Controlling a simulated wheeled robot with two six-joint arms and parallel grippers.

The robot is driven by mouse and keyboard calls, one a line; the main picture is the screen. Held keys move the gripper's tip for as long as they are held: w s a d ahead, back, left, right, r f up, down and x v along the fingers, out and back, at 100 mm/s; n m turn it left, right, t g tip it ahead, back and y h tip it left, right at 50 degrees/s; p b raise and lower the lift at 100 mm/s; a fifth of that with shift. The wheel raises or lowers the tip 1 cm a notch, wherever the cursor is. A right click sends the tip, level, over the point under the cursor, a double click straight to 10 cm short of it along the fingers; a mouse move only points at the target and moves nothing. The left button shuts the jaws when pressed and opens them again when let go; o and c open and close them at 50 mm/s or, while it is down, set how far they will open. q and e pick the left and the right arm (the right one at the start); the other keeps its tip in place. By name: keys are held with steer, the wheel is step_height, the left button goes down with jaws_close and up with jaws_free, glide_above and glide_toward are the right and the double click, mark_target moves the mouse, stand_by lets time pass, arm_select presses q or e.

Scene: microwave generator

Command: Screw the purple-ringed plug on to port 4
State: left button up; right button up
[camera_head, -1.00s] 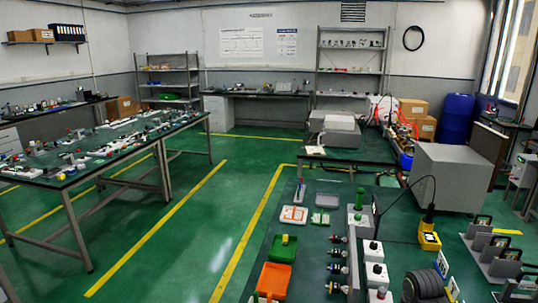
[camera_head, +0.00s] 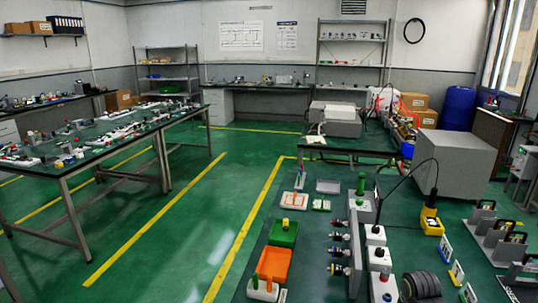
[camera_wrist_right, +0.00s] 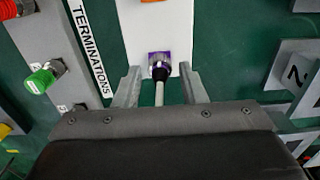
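In the right wrist view, a plug (camera_wrist_right: 160,71) with a dark, rounded body and a pale stem stands against a purple square (camera_wrist_right: 155,58) on a white block (camera_wrist_right: 152,32). My right gripper (camera_wrist_right: 160,84) is open, one finger on each side of the plug's stem. Clear gaps show between the stem and both fingers. In the head view, several coloured plugs (camera_head: 340,252) stick out of an upright grey panel (camera_head: 355,255). I cannot make out a port numbered 4. My left gripper is not in view.
In the head view, a green tray (camera_head: 283,234), orange tray (camera_head: 274,264) and black roll (camera_head: 421,286) occupy the bench.

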steer(key=shift+c, duration=0.4)
stand_by(0.3)
jaws_close()
steer(key=shift+r, duration=0.2)
steer(key=shift+r+p, duration=2.35)
steer(key=shift+r, duration=0.5)
steer(key=shift+a, duration=0.1)
